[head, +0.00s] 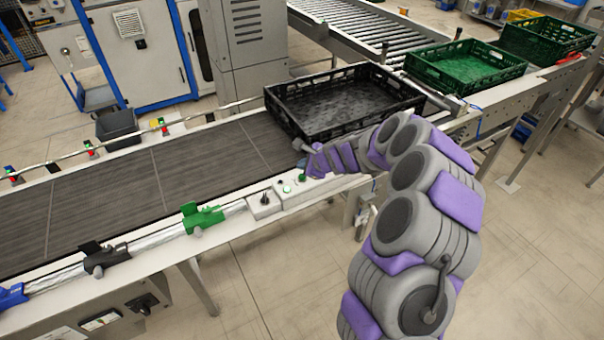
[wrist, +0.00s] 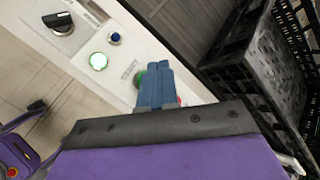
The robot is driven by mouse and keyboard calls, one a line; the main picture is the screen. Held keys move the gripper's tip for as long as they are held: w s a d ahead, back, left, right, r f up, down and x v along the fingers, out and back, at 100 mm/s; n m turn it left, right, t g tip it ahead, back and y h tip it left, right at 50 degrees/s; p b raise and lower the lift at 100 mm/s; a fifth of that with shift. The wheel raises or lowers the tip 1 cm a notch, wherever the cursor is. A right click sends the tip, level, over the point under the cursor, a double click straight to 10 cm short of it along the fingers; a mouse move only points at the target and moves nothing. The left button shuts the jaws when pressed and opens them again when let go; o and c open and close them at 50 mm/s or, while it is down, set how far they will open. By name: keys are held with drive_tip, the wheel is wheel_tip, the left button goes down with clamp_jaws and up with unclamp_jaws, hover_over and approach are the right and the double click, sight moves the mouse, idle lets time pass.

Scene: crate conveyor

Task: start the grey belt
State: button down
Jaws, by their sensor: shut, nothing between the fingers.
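The grey belt (head: 175,178) runs from the left edge to the middle of the head view. A pale control panel (head: 288,196) is fixed on its near rail. In the wrist view the panel carries a black rotary knob (wrist: 58,22), a small blue button (wrist: 115,38), a lit green button (wrist: 98,61) and another green button (wrist: 139,78). My gripper (head: 301,164) is shut and empty over the right end of the panel. Its blue fingertips (wrist: 156,68) partly cover that second green button; whether they touch it I cannot tell. A bit of red shows beside the fingers.
A black crate (head: 278,118) sits at the belt's right end, close beside my gripper. Green crates (head: 425,75) (head: 510,45) stand farther right on the line. Green (head: 203,218), black and blue clamps line the near rail. Floor in front is clear.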

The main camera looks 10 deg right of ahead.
sight(304, 178)
drive_tip(key=shift+r+p, duration=1.45)
drive_tip(key=shift+r, duration=0.4)
drive_tip(key=shift+f, duration=0.1)
